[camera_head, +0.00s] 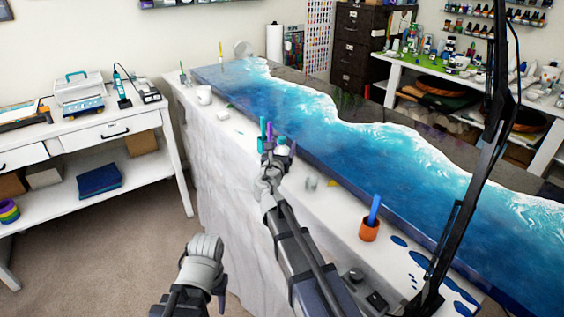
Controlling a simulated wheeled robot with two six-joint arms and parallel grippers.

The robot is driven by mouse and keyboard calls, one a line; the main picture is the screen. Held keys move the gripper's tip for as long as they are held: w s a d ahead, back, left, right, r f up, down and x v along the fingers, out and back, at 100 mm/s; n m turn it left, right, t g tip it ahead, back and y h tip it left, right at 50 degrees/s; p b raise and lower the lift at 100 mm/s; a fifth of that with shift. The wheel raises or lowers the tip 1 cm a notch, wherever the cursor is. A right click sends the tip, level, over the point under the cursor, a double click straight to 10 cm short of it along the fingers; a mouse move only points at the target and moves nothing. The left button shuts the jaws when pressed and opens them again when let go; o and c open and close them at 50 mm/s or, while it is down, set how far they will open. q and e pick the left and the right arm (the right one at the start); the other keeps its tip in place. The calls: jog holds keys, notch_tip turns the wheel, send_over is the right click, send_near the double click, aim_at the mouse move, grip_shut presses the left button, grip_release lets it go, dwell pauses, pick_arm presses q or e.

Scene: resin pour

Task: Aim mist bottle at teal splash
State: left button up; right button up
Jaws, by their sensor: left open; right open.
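A small white bottle with a teal top (283,146), likely the mist bottle, stands on the pale strip beside the blue resin slab. My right gripper (276,155) reaches up to it and is open; its fingers partly cover the bottle's lower part. I cannot tell whether they touch it. My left gripper (205,262) hangs low in front of the table, away from the bottle, and is open; its fingers are hard to make out. Several dark blue splashes (420,260) lie on the pale surface at the near right. I cannot pick out a clearly teal one.
A white mug (204,95), a small clear cup (311,183) and an orange pot (369,230) with a blue stick share the strip. A black stand (459,215) rises at the right. The resin slab (340,140) fills the far side.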

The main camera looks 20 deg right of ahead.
grip_shut()
dwell(0.4)
jog(key=shift+s, duration=0.1)
dwell(0.8)
